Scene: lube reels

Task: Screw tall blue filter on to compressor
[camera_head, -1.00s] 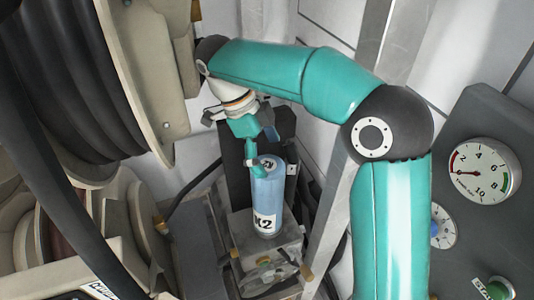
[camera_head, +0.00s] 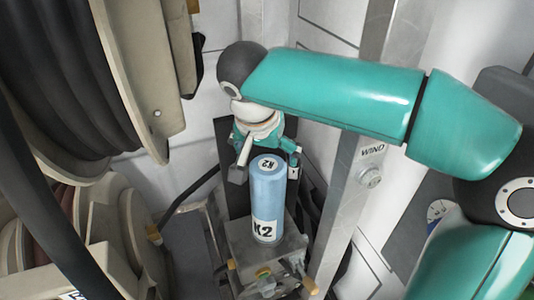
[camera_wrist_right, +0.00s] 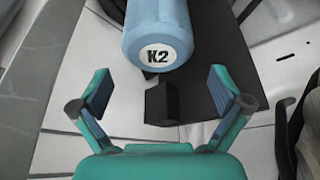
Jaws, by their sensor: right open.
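The tall blue filter (camera_head: 268,195), labelled K2, stands upright on the grey metal compressor block (camera_head: 258,250) in the head view. Whether its thread is engaged cannot be seen. My right gripper (camera_head: 267,163) is open, behind the filter's upper part, with a finger showing on either side of it. In the right wrist view the filter (camera_wrist_right: 157,28) shows its K2 end at the top, and my open fingers (camera_wrist_right: 160,90) are spread wide below it, not touching it. My left gripper is not in view.
Large hose reels (camera_head: 125,60) fill the left side. A metal post (camera_head: 345,190) stands close to the right of the filter. A dark panel (camera_head: 228,135) is behind it. A black hose (camera_head: 190,200) runs at the left of the compressor block.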

